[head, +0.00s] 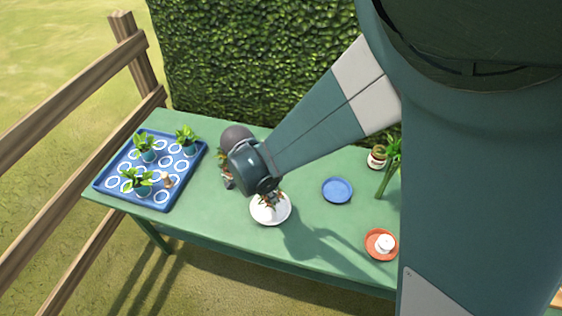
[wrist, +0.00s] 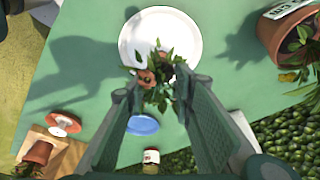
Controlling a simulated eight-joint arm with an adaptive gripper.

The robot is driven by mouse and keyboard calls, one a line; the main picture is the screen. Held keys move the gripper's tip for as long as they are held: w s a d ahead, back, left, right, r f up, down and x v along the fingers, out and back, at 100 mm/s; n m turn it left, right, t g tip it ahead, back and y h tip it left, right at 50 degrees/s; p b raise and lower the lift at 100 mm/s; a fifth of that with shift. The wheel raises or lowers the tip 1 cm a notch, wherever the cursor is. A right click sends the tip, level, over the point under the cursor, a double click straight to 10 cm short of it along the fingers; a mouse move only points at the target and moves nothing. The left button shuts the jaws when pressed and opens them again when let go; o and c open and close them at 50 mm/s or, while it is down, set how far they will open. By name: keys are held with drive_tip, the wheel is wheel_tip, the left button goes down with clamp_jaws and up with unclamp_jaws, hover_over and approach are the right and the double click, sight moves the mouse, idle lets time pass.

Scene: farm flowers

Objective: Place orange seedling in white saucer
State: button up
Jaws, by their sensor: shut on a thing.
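In the wrist view my gripper (wrist: 160,84) is shut on the orange seedling (wrist: 160,97), which has green leaves and orange parts between the fingers. The white saucer (wrist: 190,32) lies below and beyond it. In the head view the seedling (head: 268,203) shows over the white saucer (head: 276,219), just under my gripper (head: 266,192), whose fingers are mostly hidden by my wrist. I cannot tell whether the seedling touches the saucer.
A blue tray (head: 118,190) with several green seedlings stands at the left. A blue saucer (head: 337,190) and an orange saucer (head: 375,254) holding a white object lie to the right. A labelled terracotta pot (wrist: 272,34) stands near my gripper. A hedge borders the table's back.

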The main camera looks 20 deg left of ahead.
drive_tip(key=shift+f, duration=1.45)
drive_tip(key=shift+f+b, duration=0.15)
drive_tip(key=shift+b, duration=0.25)
drive_tip(key=o, duration=0.8)
drive_tip(key=shift+o, duration=0.3)
drive_tip(key=p+v, duration=0.2)
drive_tip(key=v, duration=1)
drive_tip(key=shift+d+r, duration=0.1)
drive_tip(key=shift+r, duration=0.1)
